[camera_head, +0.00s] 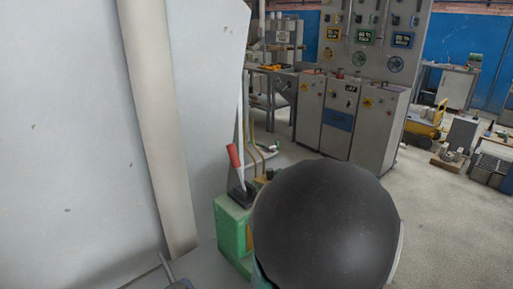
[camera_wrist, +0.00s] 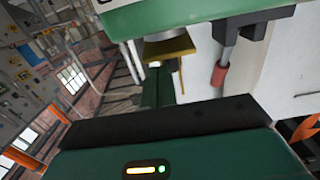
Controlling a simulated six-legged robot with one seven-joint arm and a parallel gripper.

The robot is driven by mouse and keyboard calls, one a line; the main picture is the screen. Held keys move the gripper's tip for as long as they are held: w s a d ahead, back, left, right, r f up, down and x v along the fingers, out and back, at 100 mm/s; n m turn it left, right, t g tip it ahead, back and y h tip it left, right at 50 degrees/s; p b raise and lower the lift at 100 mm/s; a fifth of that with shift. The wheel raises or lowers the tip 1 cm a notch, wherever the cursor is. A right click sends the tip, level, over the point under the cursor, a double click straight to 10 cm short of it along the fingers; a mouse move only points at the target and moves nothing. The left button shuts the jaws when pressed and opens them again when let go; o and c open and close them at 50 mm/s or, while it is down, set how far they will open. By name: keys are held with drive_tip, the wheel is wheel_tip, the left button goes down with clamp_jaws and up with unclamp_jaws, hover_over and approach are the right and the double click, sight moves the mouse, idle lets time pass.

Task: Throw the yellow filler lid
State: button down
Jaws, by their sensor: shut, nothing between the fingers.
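The yellow filler lid (camera_wrist: 180,47) shows in the wrist view as a flat plate over a short grey neck on a green box (camera_wrist: 190,15), which appears upside down. In the head view the green box (camera_head: 232,238) stands against the pale panel, and an orange-yellow part (camera_head: 262,180) at its top is probably the lid, partly hidden. A lever with a red handle (camera_head: 233,156) stands beside it; it also shows in the wrist view (camera_wrist: 219,75). My gripper (camera_wrist: 165,120), a dark bar in the wrist view, is shut and empty, apart from the lid. Its fingertips are not distinct.
A large pale panel (camera_head: 70,150) fills the left of the head view. My dark, round arm part covers the lower middle. Grey cabinets (camera_head: 350,118) stand behind, with a yellow machine (camera_head: 424,124) on the right. The floor (camera_head: 450,220) at right is open.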

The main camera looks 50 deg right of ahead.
drive_tip(key=shift+s+a+f, duration=0.15)
drive_tip(key=shift+s+f, duration=0.05)
drive_tip(key=shift+f, duration=0.1)
drive_tip(key=shift+s+f, duration=0.1)
drive_tip(key=shift+f, duration=0.4)
drive_tip(key=shift+s+f+t, duration=0.1)
drive_tip(key=shift+f+t, duration=0.45)
drive_tip(key=shift+t, duration=0.15)
drive_tip(key=shift+a+f, duration=0.1)
drive_tip(key=shift+f, duration=0.05)
